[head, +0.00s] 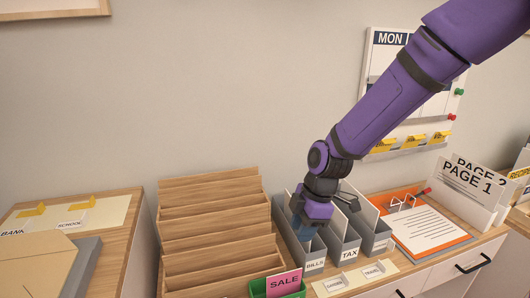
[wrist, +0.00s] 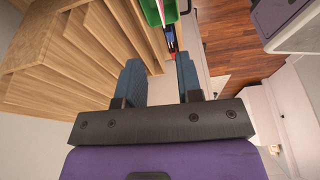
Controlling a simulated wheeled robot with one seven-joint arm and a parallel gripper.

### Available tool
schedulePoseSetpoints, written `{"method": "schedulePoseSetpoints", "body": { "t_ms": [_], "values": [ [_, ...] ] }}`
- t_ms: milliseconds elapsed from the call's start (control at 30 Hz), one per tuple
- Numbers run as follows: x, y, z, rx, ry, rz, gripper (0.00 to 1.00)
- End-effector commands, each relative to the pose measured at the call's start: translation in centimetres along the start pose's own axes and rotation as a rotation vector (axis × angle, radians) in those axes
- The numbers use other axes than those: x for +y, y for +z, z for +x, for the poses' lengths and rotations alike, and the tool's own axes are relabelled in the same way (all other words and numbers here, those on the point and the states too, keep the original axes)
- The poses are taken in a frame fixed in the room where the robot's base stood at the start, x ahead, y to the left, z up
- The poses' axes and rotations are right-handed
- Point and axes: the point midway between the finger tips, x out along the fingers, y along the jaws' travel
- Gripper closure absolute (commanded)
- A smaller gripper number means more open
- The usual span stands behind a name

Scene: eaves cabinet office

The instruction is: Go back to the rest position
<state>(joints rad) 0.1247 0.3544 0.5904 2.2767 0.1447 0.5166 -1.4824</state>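My gripper (head: 304,228) hangs at the end of my purple arm, low over the grey file holders. In the head view its blue fingers are in front of or inside the holder labelled BILLS (head: 315,266); I cannot tell which. The holder labelled TAX (head: 349,254) is just to its right. In the wrist view my gripper (wrist: 160,75) has its two blue-padded fingers wide apart, with nothing held between them.
A stepped wooden rack (head: 212,230) stands left of the holders. A green box with a pink SALE card (head: 284,284) is in front. An orange-backed paper (head: 425,232), PAGE cards (head: 467,185) and a wall board (head: 388,75) are to the right. The wall above the rack is clear.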

Motion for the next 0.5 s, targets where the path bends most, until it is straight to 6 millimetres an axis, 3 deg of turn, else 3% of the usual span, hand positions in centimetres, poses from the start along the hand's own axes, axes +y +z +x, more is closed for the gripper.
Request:
{"method": "schedulePoseSetpoints", "body": {
  "t_ms": [267,500],
  "values": [
    [-2.3,2.9,-7.1,-0.118,0.116,0.308,0.67],
    [-5.7,5.0,-13.3,-0.166,0.246,0.617,0.67]
  ]
}}
